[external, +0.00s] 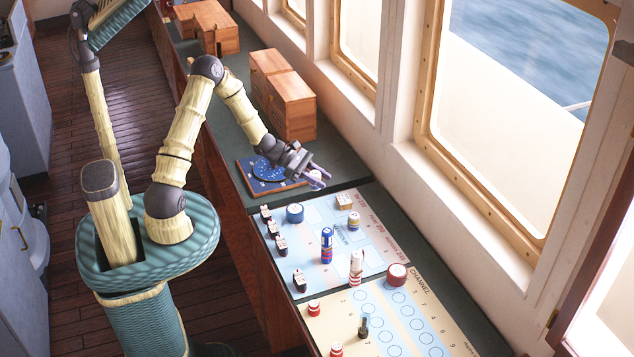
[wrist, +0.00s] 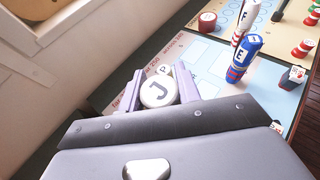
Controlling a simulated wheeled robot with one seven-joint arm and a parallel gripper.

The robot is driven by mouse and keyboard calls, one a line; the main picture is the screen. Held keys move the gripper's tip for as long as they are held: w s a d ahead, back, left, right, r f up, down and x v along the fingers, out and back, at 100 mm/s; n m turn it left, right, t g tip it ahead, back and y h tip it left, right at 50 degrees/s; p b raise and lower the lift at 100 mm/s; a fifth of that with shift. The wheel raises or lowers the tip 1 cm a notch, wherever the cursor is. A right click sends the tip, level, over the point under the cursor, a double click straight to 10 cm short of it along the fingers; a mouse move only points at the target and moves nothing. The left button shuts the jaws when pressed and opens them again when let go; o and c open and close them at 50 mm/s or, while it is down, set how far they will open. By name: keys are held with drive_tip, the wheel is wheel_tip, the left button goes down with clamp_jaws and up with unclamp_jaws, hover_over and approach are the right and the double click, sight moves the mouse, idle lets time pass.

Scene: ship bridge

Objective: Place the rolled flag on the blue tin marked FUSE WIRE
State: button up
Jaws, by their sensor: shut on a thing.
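My gripper (external: 314,179) is shut on a rolled flag with a round white end marked J, which shows between the fingers in the wrist view (wrist: 158,93). Most of the flag's body is hidden by the gripper. The gripper is above the counter, just past the far end of the chart sheet.
Rolled flags marked E (external: 327,246) and F (external: 356,266) stand upright on the chart. A red tin (external: 397,275) stands at right. Several dark pieces line the left edge. Wooden boxes (external: 290,103) stand behind the gripper.

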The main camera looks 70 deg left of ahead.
hover_over(299, 210)
drive_tip(key=shift+a+r, duration=0.1)
drive_tip(key=shift+r, duration=0.3)
drive_tip(key=shift+f+p, duration=0.35)
drive_tip(key=shift+f, duration=2.55)
drive_tip(key=shift+f+p, duration=0.45)
drive_tip(key=shift+f, duration=1.65)
drive_tip(key=shift+f, duration=0.25)
drive_tip(key=o, duration=1)
drive_tip(key=shift+r, duration=0.1)
drive_tip(key=shift+c, duration=0.2)
